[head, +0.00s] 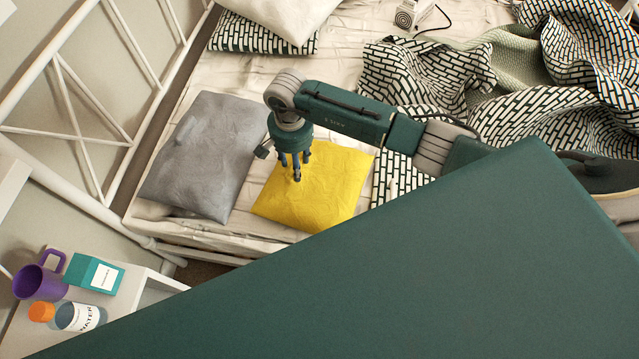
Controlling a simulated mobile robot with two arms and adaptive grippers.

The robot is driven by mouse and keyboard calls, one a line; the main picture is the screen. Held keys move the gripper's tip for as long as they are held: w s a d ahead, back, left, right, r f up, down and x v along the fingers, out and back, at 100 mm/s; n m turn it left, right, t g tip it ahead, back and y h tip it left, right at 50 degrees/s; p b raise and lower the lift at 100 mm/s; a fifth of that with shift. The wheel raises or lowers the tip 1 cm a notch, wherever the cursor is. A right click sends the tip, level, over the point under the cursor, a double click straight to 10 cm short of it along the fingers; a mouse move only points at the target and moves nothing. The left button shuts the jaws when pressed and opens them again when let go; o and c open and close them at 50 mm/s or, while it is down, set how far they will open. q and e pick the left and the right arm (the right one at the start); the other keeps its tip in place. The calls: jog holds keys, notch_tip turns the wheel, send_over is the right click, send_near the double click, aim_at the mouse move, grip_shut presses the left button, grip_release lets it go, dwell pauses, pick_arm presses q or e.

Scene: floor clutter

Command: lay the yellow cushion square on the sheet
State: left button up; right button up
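The yellow cushion (325,192) lies flat on the pale sheet (345,50) near the lower edge of the bed, turned at an angle to that edge. My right gripper (296,172) comes in from the right and points down over the cushion's upper left part. Its fingertips are at or just above the cushion's surface; I cannot tell whether they touch it. The fingers are small and overlap in this view, so their opening is unclear. My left gripper is not in view.
A grey cushion (205,160) lies left of the yellow one. A white pillow (280,12) and a patterned one (250,38) lie above. A crumpled patterned blanket (430,75) covers the right. A nightstand holds a purple mug (38,281), teal box (93,274) and bottle (75,316).

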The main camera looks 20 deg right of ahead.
jog(key=c, duration=0.9)
jog(key=shift+r+p, duration=0.75)
jog(key=shift+r, duration=0.5)
jog(key=shift+c, duration=0.2)
jog(key=shift+r+p, duration=1.3)
jog(key=shift+r, duration=1)
